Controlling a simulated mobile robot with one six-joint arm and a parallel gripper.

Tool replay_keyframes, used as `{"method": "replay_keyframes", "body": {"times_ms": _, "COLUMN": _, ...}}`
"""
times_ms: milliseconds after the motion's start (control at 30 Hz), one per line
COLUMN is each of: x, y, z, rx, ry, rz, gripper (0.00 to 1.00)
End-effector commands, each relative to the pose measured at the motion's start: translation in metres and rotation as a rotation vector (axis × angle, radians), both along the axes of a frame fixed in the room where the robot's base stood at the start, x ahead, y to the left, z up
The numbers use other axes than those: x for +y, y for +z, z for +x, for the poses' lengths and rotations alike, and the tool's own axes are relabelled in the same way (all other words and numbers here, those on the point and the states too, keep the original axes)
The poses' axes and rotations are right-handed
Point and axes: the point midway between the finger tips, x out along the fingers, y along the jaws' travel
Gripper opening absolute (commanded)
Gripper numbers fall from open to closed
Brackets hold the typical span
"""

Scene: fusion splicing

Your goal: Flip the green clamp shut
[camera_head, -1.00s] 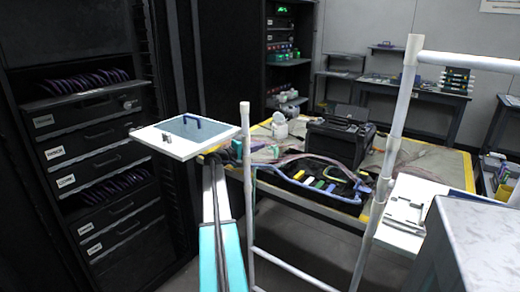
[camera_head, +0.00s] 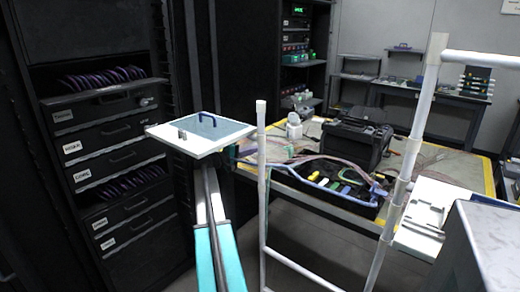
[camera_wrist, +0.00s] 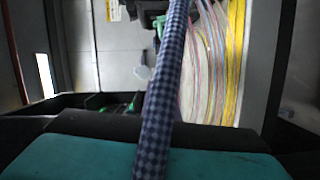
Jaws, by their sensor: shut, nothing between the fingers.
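Small green parts (camera_wrist: 160,22) show at the top of the wrist view, beside a dark fixture. More green (camera_wrist: 130,104) shows lower down at a black edge. I cannot tell for sure which is the green clamp, or how its lid stands. In the head view I cannot make the clamp out. My gripper's fingertips are not visible in either view. A blue checkered bar (camera_wrist: 165,90) crosses the wrist view close to the camera and hides part of the scene behind it.
Pink and yellow cables (camera_wrist: 215,70) lie right of the bar. A white ladder-like frame (camera_head: 262,190) stands in front. A drawer rack (camera_head: 110,140) is left.

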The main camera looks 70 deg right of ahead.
Motion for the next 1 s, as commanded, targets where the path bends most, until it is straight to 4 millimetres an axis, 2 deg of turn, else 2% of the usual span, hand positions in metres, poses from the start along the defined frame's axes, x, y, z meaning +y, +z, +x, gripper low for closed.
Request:
{"method": "replay_keyframes", "body": {"times_ms": 133, "x": 0.009, "y": 0.0, "z": 0.005, "rx": 0.0, "ry": 0.001, "rz": 0.0, "gripper": 0.0}}
{"method": "replay_keyframes", "body": {"times_ms": 533, "x": 0.011, "y": 0.0, "z": 0.007, "rx": 0.0, "ry": 0.001, "rz": 0.0, "gripper": 0.0}}
{"method": "replay_keyframes", "body": {"times_ms": 667, "x": 0.015, "y": -0.005, "z": 0.014, "rx": 0.003, "ry": 0.011, "rz": 0.004, "gripper": 0.0}}
{"method": "replay_keyframes", "body": {"times_ms": 767, "x": 0.024, "y": -0.014, "z": 0.03, "rx": 0.008, "ry": 0.031, "rz": 0.014, "gripper": 0.0}}
{"method": "replay_keyframes", "body": {"times_ms": 867, "x": 0.041, "y": -0.033, "z": 0.055, "rx": 0.018, "ry": 0.064, "rz": 0.032, "gripper": 0.0}}
{"method": "replay_keyframes", "body": {"times_ms": 1000, "x": 0.081, "y": -0.075, "z": 0.1, "rx": 0.035, "ry": 0.131, "rz": 0.076, "gripper": 0.0}}
